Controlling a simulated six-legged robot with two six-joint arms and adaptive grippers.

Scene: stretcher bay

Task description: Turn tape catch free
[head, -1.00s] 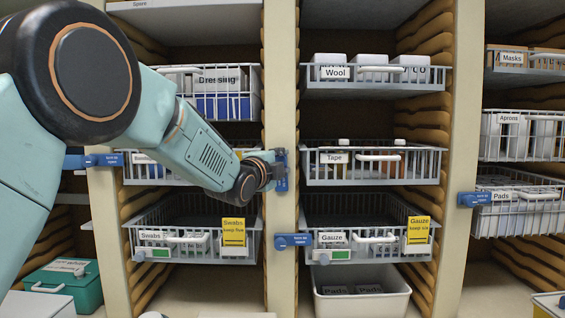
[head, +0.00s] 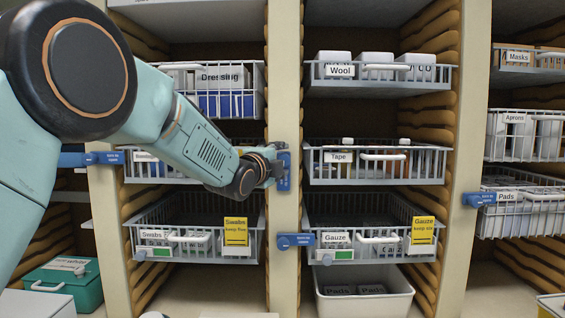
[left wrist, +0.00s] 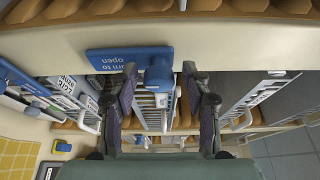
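The blue tape catch (head: 284,172) is on the cream post to the left of the Tape basket (head: 375,165). It stands upright along the post, partly hidden by my left gripper (head: 272,168). In the left wrist view the catch's blue plate (left wrist: 112,60) reads "turn to open", and its round knob (left wrist: 159,76) shows between the fingertips. The left gripper (left wrist: 160,78) is open, with a finger on each side of the knob and a visible gap to both. My right gripper is out of view.
Other blue catches lie level on the posts, by the Gauze basket (head: 295,241), at the left (head: 103,158) and at the right (head: 484,200). The Dressing basket (head: 212,104) and Swabs basket (head: 190,252) are close to my left arm.

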